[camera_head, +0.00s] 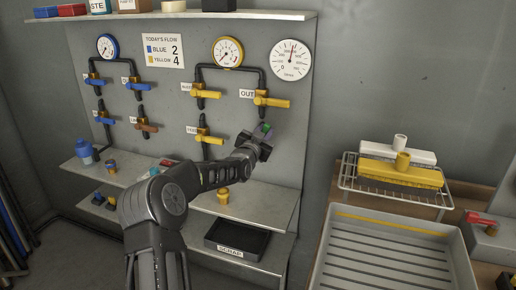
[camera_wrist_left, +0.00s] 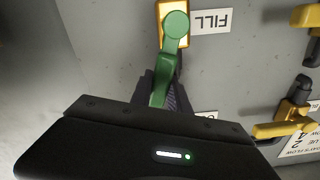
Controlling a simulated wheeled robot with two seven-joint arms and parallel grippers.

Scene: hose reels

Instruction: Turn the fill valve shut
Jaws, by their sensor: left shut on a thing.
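The fill valve has a green lever (camera_wrist_left: 168,60) on a brass-yellow body, beside an upside-down FILL label (camera_wrist_left: 211,21) in the left wrist view. The lever runs from its round pivot down between my left gripper's fingers (camera_wrist_left: 165,95), tilted slightly. My left gripper is shut on its free end. In the head view, my left gripper (camera_head: 262,141) is at the wall board's right side, below the yellow OUT valve. Only a small piece of the green lever (camera_head: 266,127) shows there; the gripper hides most of the valve. My right gripper is not in view.
Yellow levers (camera_head: 271,101) and blue levers (camera_head: 138,86) sit on nearby pipes, with dials (camera_head: 227,52) above. Shelves (camera_head: 255,205) lie below, with a black SCRAP tray (camera_head: 237,239). A wire rack with brushes (camera_head: 401,173) and a grey tray (camera_head: 392,223) stand to the right.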

